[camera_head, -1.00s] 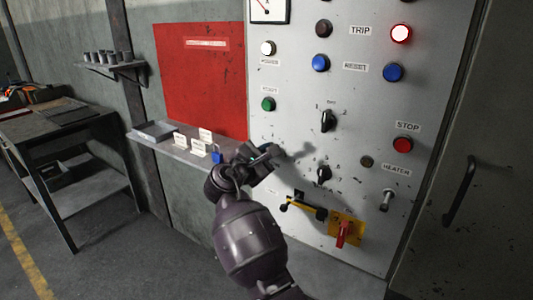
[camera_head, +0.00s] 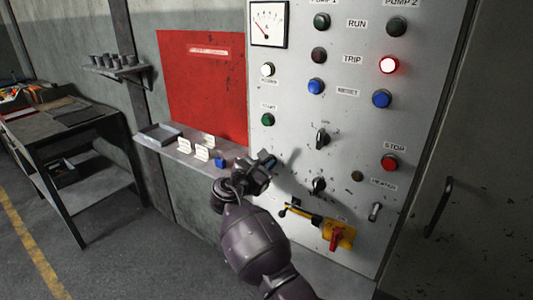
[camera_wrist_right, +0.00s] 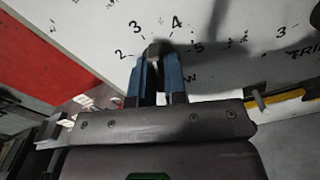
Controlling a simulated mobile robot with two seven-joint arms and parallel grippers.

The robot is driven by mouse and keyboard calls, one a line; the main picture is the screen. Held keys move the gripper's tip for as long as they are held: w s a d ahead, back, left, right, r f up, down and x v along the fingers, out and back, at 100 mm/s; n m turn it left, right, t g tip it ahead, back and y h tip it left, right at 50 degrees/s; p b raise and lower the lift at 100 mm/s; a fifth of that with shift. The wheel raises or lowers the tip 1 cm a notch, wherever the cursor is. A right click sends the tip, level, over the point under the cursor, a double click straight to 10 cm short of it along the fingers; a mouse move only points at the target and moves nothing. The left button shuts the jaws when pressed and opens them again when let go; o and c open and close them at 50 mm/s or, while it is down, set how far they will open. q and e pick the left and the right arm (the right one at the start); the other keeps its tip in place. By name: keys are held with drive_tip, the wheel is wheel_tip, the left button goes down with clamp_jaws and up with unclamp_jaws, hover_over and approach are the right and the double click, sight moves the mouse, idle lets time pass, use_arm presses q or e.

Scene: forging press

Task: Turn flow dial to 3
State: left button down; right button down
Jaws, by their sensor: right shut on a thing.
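My right gripper (camera_head: 268,163) is at the lower left of the grey control panel, its fingers reaching to the panel face. In the right wrist view its two blue fingers (camera_wrist_right: 159,62) are closed on the flow dial (camera_wrist_right: 157,46), a small dark knob. The printed numbers 2, 3, 4 and 5 fan around the knob, with 3 and 4 nearest above it. A letter W of a label shows beside the right finger. The dial's pointer is hidden by the fingers. In the head view the gripper hides the dial. My left gripper is not in view.
Two black selector knobs (camera_head: 321,138) and (camera_head: 318,186) are right of the gripper. A yellow plate with a red handle (camera_head: 337,238) is below them.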

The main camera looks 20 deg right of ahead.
drive_tip(key=shift+r+n+p, duration=0.15)
drive_tip(key=shift+n+p, duration=0.25)
drive_tip(key=shift+p, duration=0.4)
drive_tip(key=shift+n+p, duration=0.5)
drive_tip(key=shift+n, duration=0.5)
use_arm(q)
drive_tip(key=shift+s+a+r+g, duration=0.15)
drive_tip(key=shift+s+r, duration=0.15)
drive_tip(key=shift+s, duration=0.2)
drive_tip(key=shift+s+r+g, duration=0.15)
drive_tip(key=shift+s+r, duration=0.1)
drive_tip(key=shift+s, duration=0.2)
use_arm(e)
drive_tip(key=shift+n, duration=0.5)
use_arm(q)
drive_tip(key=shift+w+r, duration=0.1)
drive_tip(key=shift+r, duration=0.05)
use_arm(e)
drive_tip(key=c, duration=1.2)
unclamp_jaws()
drive_tip(key=shift+o, duration=0.2)
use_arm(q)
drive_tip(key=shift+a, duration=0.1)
